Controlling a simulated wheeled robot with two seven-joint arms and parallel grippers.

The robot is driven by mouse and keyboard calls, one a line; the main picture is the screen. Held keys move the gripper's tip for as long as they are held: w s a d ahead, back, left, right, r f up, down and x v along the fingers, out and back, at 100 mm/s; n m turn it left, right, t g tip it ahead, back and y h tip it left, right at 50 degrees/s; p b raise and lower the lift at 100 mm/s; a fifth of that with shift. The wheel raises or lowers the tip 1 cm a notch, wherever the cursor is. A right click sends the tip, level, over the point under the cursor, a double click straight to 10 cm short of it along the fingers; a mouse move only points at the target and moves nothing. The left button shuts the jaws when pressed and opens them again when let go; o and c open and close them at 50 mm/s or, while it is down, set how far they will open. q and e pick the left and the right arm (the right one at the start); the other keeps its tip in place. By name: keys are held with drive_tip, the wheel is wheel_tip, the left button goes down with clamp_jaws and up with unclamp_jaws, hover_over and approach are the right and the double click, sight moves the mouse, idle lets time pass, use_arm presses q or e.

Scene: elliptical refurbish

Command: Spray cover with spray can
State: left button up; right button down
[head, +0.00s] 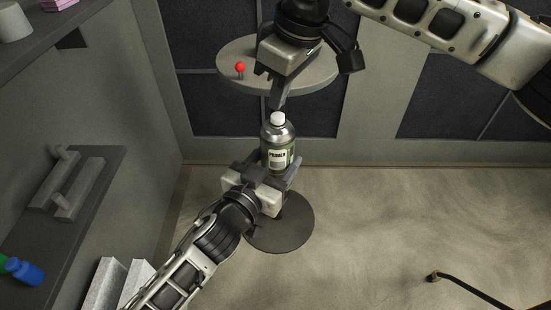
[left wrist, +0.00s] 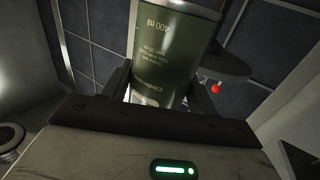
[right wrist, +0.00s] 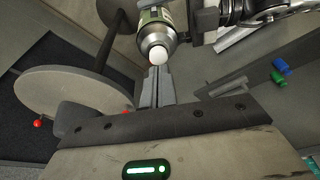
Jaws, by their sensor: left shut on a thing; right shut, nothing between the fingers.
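My right gripper (head: 279,103) is shut and empty, pointing down just above the cap. In the right wrist view its fingertips (right wrist: 155,80) are close to the cap (right wrist: 158,54); I cannot tell whether they touch. I cannot identify a cover in any view.
A shelf (head: 108,187) with grey fittings and a blue bottle (head: 28,273) is at the left.

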use_arm(q)
drive_tip(key=shift+r, duration=0.1)
use_arm(e)
drive_tip(key=shift+f, duration=0.1)
drive_tip(key=shift+x, duration=0.85)
use_arm(q)
drive_tip(key=shift+r, duration=0.1)
use_arm(e)
drive_tip(key=shift+s+d+f, duration=0.1)
drive_tip(key=shift+d+f, duration=0.1)
use_arm(q)
drive_tip(key=shift+d+r, duration=0.1)
drive_tip(key=shift+f, duration=0.2)
use_arm(e)
drive_tip(key=shift+w+a+v, duration=0.1)
drive_tip(key=shift+a+v, duration=0.05)
drive_tip(key=shift+v, duration=0.65)
drive_tip(key=shift+w+a+v, duration=0.1)
drive_tip(key=shift+a+v, duration=0.1)
drive_tip(key=shift+v, duration=0.65)
drive_tip(key=shift+w+a+v, duration=0.1)
drive_tip(key=shift+a+v, duration=0.05)
drive_tip(key=shift+v, duration=0.65)
drive_tip(key=shift+r, duration=0.3)
drive_tip(key=v, duration=1.1)
drive_tip(key=shift+r, duration=0.35)
drive_tip(key=shift+s+d, duration=0.1)
